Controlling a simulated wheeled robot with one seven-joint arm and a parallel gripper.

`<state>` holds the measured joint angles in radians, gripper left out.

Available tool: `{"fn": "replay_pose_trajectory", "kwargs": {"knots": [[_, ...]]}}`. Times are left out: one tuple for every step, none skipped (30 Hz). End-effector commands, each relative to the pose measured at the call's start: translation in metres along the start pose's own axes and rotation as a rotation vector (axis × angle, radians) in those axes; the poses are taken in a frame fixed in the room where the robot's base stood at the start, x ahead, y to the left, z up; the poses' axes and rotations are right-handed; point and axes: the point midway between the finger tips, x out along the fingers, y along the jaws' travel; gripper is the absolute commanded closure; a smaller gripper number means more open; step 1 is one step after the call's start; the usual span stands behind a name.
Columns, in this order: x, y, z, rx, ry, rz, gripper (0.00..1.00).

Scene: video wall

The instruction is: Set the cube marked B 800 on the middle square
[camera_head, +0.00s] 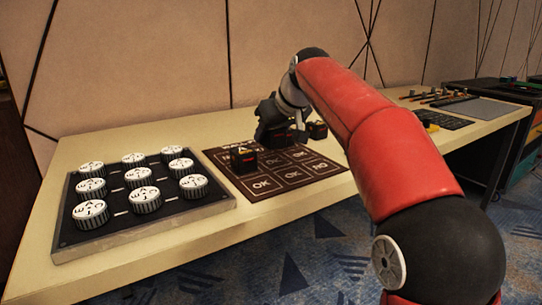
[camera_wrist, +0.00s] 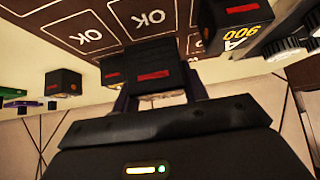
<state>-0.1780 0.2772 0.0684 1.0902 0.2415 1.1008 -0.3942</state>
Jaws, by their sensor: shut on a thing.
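My gripper (camera_wrist: 158,92) is shut on a black cube (camera_wrist: 152,68) with a red stripe; the marking on this cube cannot be read here. In the head view my gripper (camera_head: 275,134) is over the back of the dark brown mat (camera_head: 290,178), which has outlined squares, some lettered OK. A black cube marked A 900 (camera_wrist: 234,22) is at the right of the wrist view; a dark cube (camera_head: 243,158) on the mat's left part shows in the head view. Whether the held cube touches the mat cannot be told. My gripper and arm hide part of the mat.
Another black cube (camera_wrist: 112,70) is close beside the held one, and one more (camera_wrist: 63,84) is farther left. A board with several white-topped knobs (camera_head: 135,185) lies left of the mat. Pens (camera_head: 440,97) and a grey pad (camera_head: 487,108) lie at the table's right end.

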Motion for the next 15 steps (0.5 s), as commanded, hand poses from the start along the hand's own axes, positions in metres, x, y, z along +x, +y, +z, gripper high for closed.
{"fn": "replay_pose_trajectory", "kwargs": {"knots": [[0.002, 0.0, 0.002, 0.0, 0.001, 0.0, 0.8], [0.005, 0.0, 0.004, 0.0, 0.001, 0.0, 0.8], [0.009, 0.0, 0.009, 0.0, 0.0, 0.0, 0.8], [0.013, 0.0, 0.012, 0.0, -0.001, 0.0, 0.8], [0.017, 0.0, 0.015, 0.0, 0.0, 0.0, 0.8], [0.021, 0.0, 0.019, 0.0, -0.001, 0.0, 0.8], [0.024, 0.0, 0.022, -0.001, -0.001, 0.0, 0.8], [0.026, 0.0, 0.024, -0.001, 0.0, 0.0, 0.8], [0.029, 0.0, 0.025, -0.001, 0.0, 0.0, 0.8], [0.029, 0.0, 0.026, -0.001, 0.001, 0.0, 0.8], [0.03, 0.0, 0.026, -0.001, 0.001, 0.0, 0.8], [0.029, 0.0, 0.026, -0.001, 0.001, 0.0, 0.8], [0.029, 0.0, 0.026, -0.001, 0.002, 0.0, 0.8], [0.029, 0.0, 0.026, -0.001, 0.002, 0.0, 0.8], [0.029, 0.0, 0.026, -0.001, 0.002, 0.0, 0.8]]}}
